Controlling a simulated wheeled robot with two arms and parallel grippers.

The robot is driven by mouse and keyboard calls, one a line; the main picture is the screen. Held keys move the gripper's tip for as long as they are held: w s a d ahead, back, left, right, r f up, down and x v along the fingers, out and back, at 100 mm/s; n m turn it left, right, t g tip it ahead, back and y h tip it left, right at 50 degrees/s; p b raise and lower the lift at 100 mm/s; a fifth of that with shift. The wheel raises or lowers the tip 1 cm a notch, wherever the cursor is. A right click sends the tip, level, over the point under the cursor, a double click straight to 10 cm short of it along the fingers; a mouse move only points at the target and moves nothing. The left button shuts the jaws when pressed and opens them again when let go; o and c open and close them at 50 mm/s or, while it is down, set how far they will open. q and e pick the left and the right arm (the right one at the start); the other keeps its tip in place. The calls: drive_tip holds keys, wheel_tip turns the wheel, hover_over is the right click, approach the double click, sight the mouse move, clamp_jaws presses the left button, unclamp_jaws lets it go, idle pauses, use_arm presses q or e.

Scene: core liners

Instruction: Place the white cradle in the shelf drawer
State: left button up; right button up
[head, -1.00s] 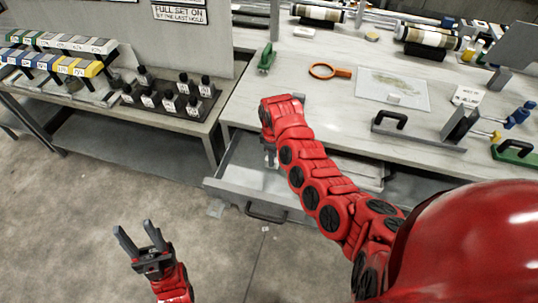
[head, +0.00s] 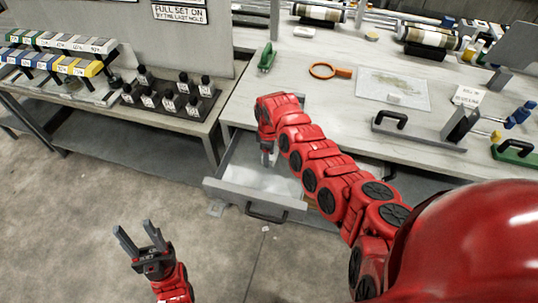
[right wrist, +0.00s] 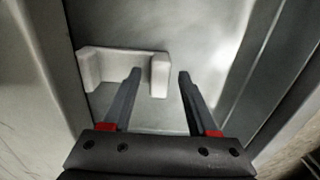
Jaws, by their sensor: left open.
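The shelf drawer (head: 228,190) is pulled open under the table's front edge. The white cradle (right wrist: 125,57), a short bar with a raised block at each end, lies on the drawer floor in the right wrist view. I cannot make it out in the head view. My right gripper (head: 267,158) reaches down into the drawer. In the right wrist view its fingers (right wrist: 160,76) are apart, with the cradle's right end block showing in the gap between them; the cradle does not look gripped. My left gripper (head: 136,236) is open and empty over the floor at lower left.
The table (head: 330,105) above holds an orange magnifier (head: 328,71), a clear sheet (head: 394,88) and a black-handled tool (head: 415,135). A rack of black bottles (head: 170,100) stands on the left bench. The drawer walls stand close around my right gripper.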

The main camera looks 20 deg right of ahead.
drive_tip(key=shift+r, duration=0.65)
wheel_tip(320, 180, up, 11)
drive_tip(key=b, duration=0.2)
drive_tip(key=shift+b, duration=0.35)
